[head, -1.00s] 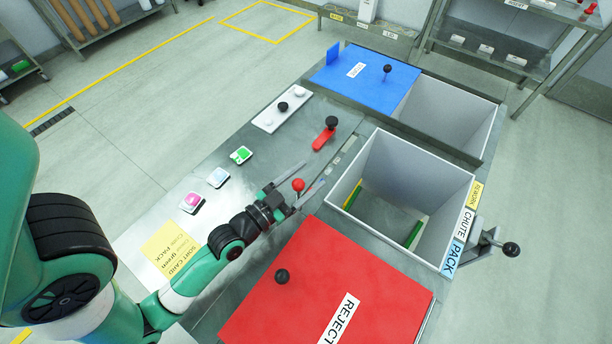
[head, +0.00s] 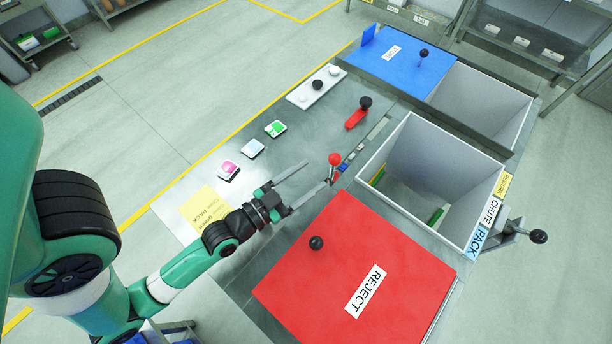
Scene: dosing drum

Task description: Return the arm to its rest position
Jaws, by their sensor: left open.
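My left arm comes in from the lower left in the head view. Its gripper (head: 300,187) is open over the steel bench top (head: 185,196), with nothing between its fingers. One fingertip lies close to a small lever with a red ball knob (head: 334,159); I cannot tell whether they touch. The yellow sort card (head: 206,207) lies on the bench just beyond the wrist, partly covered by it. My right gripper is not in view.
A red REJECT lid (head: 345,245) lies to the right of the wrist. An open chute bin (head: 432,160) and a blue lid (head: 405,62) lie further right. Pink (head: 229,171), white-blue (head: 252,148) and green (head: 275,129) tiles lie along the bench's left edge.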

